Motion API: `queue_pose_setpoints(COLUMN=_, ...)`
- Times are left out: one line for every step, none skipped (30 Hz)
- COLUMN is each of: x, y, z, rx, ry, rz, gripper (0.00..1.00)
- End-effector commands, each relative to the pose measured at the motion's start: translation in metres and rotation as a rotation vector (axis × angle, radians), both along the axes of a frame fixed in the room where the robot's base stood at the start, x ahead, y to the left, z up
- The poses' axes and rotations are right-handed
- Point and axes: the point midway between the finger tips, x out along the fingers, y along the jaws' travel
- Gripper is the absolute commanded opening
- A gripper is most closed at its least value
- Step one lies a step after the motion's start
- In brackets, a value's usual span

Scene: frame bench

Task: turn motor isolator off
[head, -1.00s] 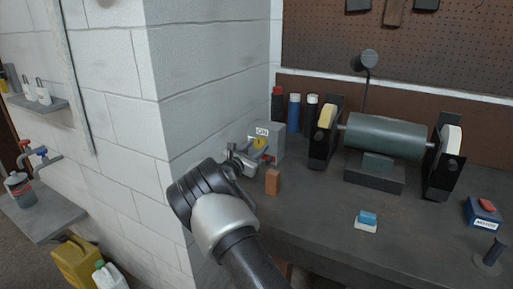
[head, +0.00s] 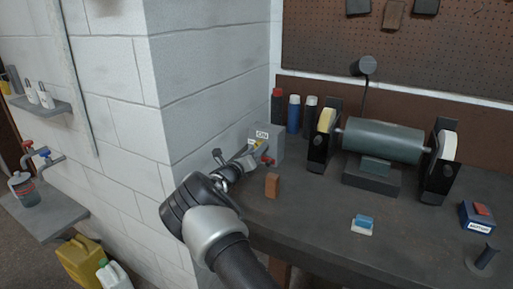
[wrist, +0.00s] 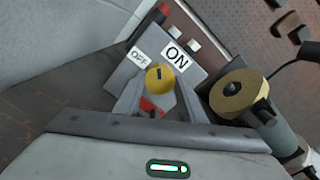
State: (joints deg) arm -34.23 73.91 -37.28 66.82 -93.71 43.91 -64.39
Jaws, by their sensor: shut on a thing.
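The motor isolator is a grey box (head: 265,141) at the back left of the bench, against the block wall. It has a white ON label (wrist: 176,55) and a white OFF label (wrist: 139,57). Its round yellow knob (wrist: 160,77) has a dark mark on its face. My gripper (wrist: 158,88) is shut on the yellow knob, one finger on either side. A red part (wrist: 150,107) shows between the fingers, below the knob; I cannot tell what it belongs to. In the head view my gripper partly hides the knob.
A bench grinder (head: 382,142), several spray cans (head: 293,113), a blue-and-white block (head: 362,224) and a MOTOR switch box (head: 478,216) are on the bench. The wall corner (head: 150,120) is close on the left.

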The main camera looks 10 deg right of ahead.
Motion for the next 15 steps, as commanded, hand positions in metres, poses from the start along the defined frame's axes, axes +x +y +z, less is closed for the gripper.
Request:
queue_pose_setpoints(x=0.0, y=0.0006, z=0.0022, rx=-0.038, ry=0.026, rz=0.001, gripper=0.14)
queue_pose_setpoints(x=0.0, y=0.0007, z=0.0022, rx=-0.06, ry=0.043, rz=0.001, gripper=0.14)
queue_pose_setpoints(x=0.0, y=0.0008, z=0.0021, rx=-0.09, ry=0.065, rz=0.001, gripper=0.14)
queue_pose_setpoints(x=0.0, y=0.0008, z=0.0019, rx=-0.114, ry=0.082, rz=0.001, gripper=0.14)
queue_pose_setpoints(x=-0.0001, y=0.0009, z=0.0017, rx=-0.137, ry=0.099, rz=0.001, gripper=0.14)
queue_pose_setpoints(x=-0.0001, y=0.0009, z=0.0014, rx=-0.168, ry=0.121, rz=0.001, gripper=0.14)
queue_pose_setpoints(x=0.0, y=0.0008, z=0.0014, rx=-0.191, ry=0.139, rz=0.001, gripper=0.14)
queue_pose_setpoints(x=0.0, y=0.0008, z=0.0014, rx=-0.215, ry=0.156, rz=0.001, gripper=0.14)
queue_pose_setpoints(x=0.0001, y=0.0009, z=0.0015, rx=-0.244, ry=0.177, rz=0.001, gripper=0.14)
queue_pose_setpoints(x=0.0002, y=0.0009, z=0.0015, rx=-0.267, ry=0.194, rz=0.001, gripper=0.14)
queue_pose_setpoints(x=0.0001, y=0.001, z=0.0015, rx=-0.289, ry=0.21, rz=0.001, gripper=0.14)
queue_pose_setpoints(x=0.0002, y=0.001, z=0.0013, rx=-0.318, ry=0.231, rz=0.001, gripper=0.14)
queue_pose_setpoints(x=0.0001, y=0.0011, z=0.0011, rx=-0.339, ry=0.246, rz=0.001, gripper=0.14)
queue_pose_setpoints(x=0.0001, y=0.001, z=0.0008, rx=-0.359, ry=0.261, rz=0.001, gripper=0.14)
queue_pose_setpoints(x=0.0002, y=0.0011, z=0.0006, rx=-0.385, ry=0.281, rz=0.001, gripper=0.14)
